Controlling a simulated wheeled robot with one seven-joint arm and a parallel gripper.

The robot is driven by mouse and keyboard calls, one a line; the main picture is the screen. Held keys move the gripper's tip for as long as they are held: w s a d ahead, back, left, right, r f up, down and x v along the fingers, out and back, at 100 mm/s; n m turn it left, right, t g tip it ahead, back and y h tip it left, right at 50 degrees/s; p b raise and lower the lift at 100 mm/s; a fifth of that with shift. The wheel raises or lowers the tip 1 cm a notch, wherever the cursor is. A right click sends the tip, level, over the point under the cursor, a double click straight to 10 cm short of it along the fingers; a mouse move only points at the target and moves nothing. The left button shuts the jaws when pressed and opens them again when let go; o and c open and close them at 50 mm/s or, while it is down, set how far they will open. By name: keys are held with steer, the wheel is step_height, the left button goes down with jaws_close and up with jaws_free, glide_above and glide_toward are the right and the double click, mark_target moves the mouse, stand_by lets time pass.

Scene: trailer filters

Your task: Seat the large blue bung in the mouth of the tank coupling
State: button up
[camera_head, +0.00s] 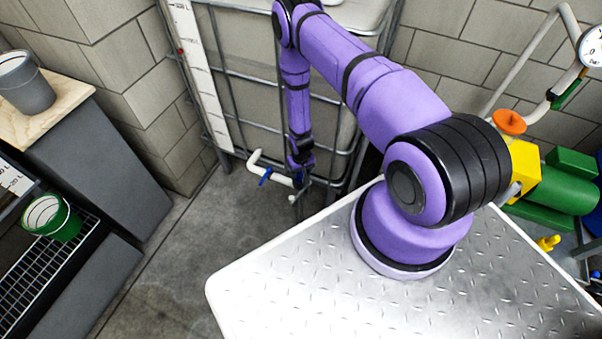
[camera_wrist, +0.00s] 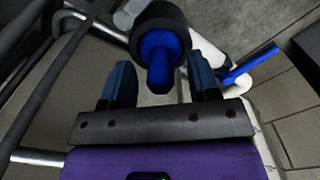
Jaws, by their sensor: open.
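In the wrist view, the large blue bung (camera_wrist: 160,47) sits in the round black mouth of the tank coupling (camera_wrist: 176,14). Its knob points back toward my gripper (camera_wrist: 161,66). My gripper is open, with one finger on each side of the knob and a visible gap on both sides. Nothing is held. How deep the bung sits in the mouth cannot be told. In the head view, my gripper (camera_head: 300,174) is low by the tank's front, and the bung cannot be made out clearly there.
A white pipe (camera_head: 262,164) with a blue valve handle (camera_wrist: 250,65) is close to the right of the coupling in the wrist view. Metal cage bars (camera_head: 345,152) surround the tank. A green bucket (camera_head: 62,226) is on a rack at the left. The floor (camera_head: 185,265) between is clear.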

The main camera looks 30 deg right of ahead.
step_height(320, 180, up, 10)
steer(key=shift+f, duration=0.25)
stand_by(0.6)
steer(key=w+a+r+t, duration=0.1)
steer(key=w+r, duration=0.3)
steer(key=r, duration=1.2)
steer(key=w+r+t, duration=0.1)
steer(key=w+r, duration=0.2)
steer(key=r, duration=1.2)
steer(key=s+a+r+n+t, duration=0.1)
steer(key=s+r, duration=0.2)
steer(key=r, duration=0.8)
steer(key=s+a+r, duration=0.2)
steer(key=s+r, duration=0.2)
steer(key=r, duration=0.6)
steer(key=s+a+r, duration=0.1)
steer(key=s+r, duration=0.4)
steer(key=s, duration=0.3)
steer(key=s+a+r+t, duration=0.1)
steer(key=s+r, duration=0.4)
steer(key=s, duration=0.4)
steer(key=s+a+r+n+t, duration=0.1)
steer(key=s+r, duration=0.5)
steer(key=s, duration=0.2)
steer(key=shift+s, duration=0.25)
